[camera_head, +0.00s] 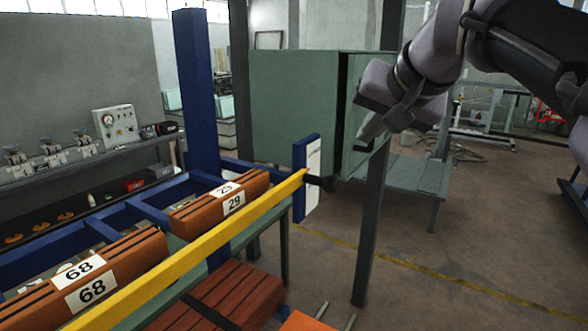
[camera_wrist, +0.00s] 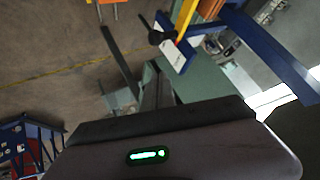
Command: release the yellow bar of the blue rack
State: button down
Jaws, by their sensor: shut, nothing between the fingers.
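The yellow bar (camera_head: 190,262) runs diagonally across the front of the blue rack (camera_head: 196,90). Its far end meets an upright blue plate with a white face (camera_head: 306,178), where a dark knob or pin (camera_head: 325,183) sticks out to the right. In the wrist view the yellow bar (camera_wrist: 184,18), the plate (camera_wrist: 176,56) and the dark knob (camera_wrist: 158,37) show near the top. My gripper (camera_head: 368,132) is shut and empty, above and to the right of the plate, in front of the green cabinet. It is apart from the bar and knob.
Orange-brown numbered blocks (camera_head: 120,268) lie on the rack behind the bar. The green cabinet (camera_head: 295,100) stands close behind the plate, with a grey post (camera_head: 370,235) below it. A grey-green table (camera_head: 410,174) stands farther back.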

jog(key=s+a+f+x, duration=0.1)
jog(key=f+x, duration=0.1)
jog(key=x, duration=1.1)
jog(key=shift+s, duration=0.4)
notch_tip(320, 180, down, 10)
jog(key=b, duration=0.8)
jog(key=shift+s+b, duration=0.2)
jog(key=shift+b, duration=0.1)
jog(key=shift+d+r, duration=0.1)
jog(key=shift+r, duration=0.05)
